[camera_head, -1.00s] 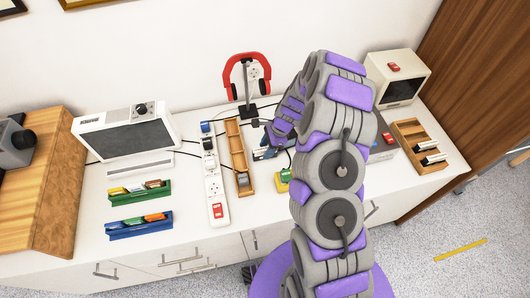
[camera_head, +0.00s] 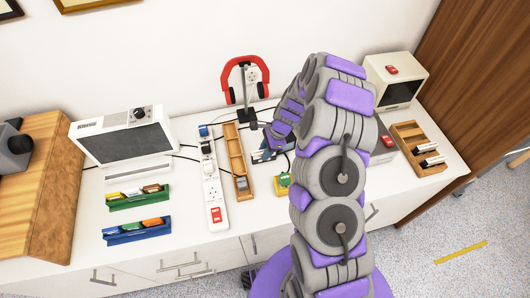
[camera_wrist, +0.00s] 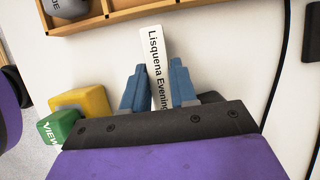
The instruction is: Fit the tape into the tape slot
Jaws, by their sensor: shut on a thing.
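My gripper (camera_wrist: 157,82) has its blue fingers shut on the tape (camera_wrist: 155,55), a slim white-faced piece reading "Lisquena Evening". The tape points away from the jaws, tilted slightly left, over the white counter. Its lower end is hidden between the fingers. In the head view my gripper (camera_head: 264,154) is low over the counter, right of the narrow wooden tray (camera_head: 229,143); the tape is too small to make out there. I cannot identify the tape slot for certain; a grey box with a red part (camera_head: 387,143) is mostly hidden behind my arm.
A yellow and green block (camera_wrist: 80,103) sits left of my gripper. A red headset on a stand (camera_head: 245,85) is behind it. A power strip (camera_head: 211,180), coloured trays (camera_head: 138,230), a grey-fronted appliance (camera_head: 128,142) and a right-hand wooden tray (camera_head: 407,138) share the counter. Cables run nearby.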

